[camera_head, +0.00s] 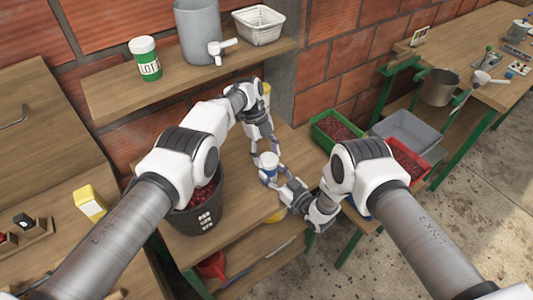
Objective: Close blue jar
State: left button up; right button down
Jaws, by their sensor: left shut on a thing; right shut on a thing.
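The small blue jar (269,172) stands upright over the middle of the wooden table, between my two grippers. Its top is pale and its lower part is blue. My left gripper (267,154) comes down from behind and is shut on the pale top, which looks like the lid. My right gripper (268,181) reaches in from the front right and is shut on the jar's lower part. The fingers hide some of the jar, and I cannot tell whether the lid is fully seated or whether the jar touches the table.
A dark bucket of red berries (203,218) stands left of the jar. Green (325,139), grey (405,130) and red crates (412,163) lie to the right.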

aim_at(271, 160)
pick_arm(q)
jog(key=shift+s+a+f+n+t+h, duration=0.1)
jog(key=shift+f+n+t+h, duration=0.15)
jog(key=shift+n, duration=0.4)
jog(key=shift+f+n+t+h, duration=0.15)
jog(key=shift+f+n, duration=0.1)
jog(key=shift+n, duration=0.4)
jog(key=o, duration=0.7)
jog(key=shift+f, duration=0.1)
jog(key=shift+r, duration=2.3)
jog(key=shift+o, duration=0.2)
